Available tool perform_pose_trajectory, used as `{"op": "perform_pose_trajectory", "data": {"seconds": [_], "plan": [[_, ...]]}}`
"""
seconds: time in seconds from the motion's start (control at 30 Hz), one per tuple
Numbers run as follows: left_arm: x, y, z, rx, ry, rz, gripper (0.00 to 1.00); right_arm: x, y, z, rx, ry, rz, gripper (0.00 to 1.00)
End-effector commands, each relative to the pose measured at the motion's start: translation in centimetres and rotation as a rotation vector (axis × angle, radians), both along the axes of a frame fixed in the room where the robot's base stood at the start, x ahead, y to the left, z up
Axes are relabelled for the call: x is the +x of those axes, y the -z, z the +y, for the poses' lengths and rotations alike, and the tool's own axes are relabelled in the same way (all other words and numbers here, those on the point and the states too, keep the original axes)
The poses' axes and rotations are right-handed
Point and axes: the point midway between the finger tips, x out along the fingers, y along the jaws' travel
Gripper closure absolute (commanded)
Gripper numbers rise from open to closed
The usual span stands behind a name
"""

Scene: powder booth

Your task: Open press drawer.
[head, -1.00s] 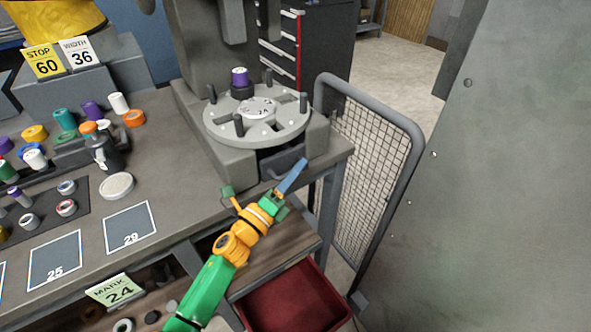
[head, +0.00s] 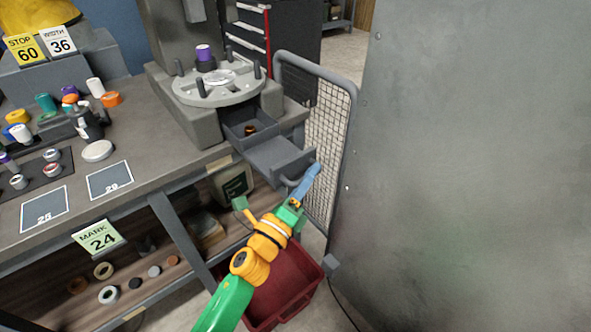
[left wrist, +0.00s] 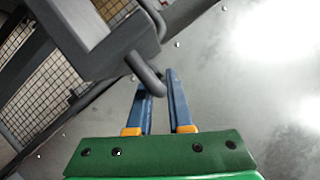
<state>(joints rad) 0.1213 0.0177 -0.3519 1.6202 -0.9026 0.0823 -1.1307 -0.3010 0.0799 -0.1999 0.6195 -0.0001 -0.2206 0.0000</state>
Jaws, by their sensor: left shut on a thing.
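The grey press (head: 190,120) stands on the bench with a round dial plate on it. Its drawer (head: 283,158) sticks out from under the plate toward the right front, with a small copper-coloured piece (head: 250,129) inside. My left gripper (head: 314,172) is at the drawer's front, its blue fingers shut on the drawer handle (head: 292,182). My right gripper is not in view.
A mesh guard (head: 325,130) stands just right of the drawer, and a large grey panel (head: 460,180) fills the right side. A red bin (head: 285,295) is on the floor below my left arm. The bench (head: 150,165) holds coloured rolls at the left.

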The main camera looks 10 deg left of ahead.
Motion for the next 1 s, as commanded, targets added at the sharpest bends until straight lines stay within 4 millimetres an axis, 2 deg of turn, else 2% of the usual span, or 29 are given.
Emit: {"op": "perform_pose_trajectory", "data": {"seconds": [0.03, 0.33, 0.83, 0.87, 0.9, 0.97, 1.0], "plan": [[-0.5, -0.7, -0.7, -0.007, 0.011, -0.017, 1.00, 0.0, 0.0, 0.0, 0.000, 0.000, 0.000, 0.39], [-2.4, -0.8, -2.6, -0.009, 0.011, -0.017, 1.00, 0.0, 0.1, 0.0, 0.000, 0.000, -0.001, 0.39], [-2.8, -0.9, -3.0, -0.007, 0.009, -0.019, 1.00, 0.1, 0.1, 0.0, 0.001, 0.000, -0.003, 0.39], [-2.7, -0.9, -3.0, -0.007, 0.009, -0.019, 0.79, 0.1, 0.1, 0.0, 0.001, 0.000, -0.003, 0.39], [-2.8, -0.9, -3.0, -0.007, 0.009, -0.019, 0.68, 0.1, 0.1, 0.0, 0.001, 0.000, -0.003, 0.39], [-2.7, -0.8, -2.9, -0.007, 0.010, -0.017, 0.55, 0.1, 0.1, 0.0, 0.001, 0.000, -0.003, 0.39], [-2.7, -0.7, -2.9, -0.006, 0.009, -0.016, 0.55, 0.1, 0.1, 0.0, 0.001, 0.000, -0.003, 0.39]]}}
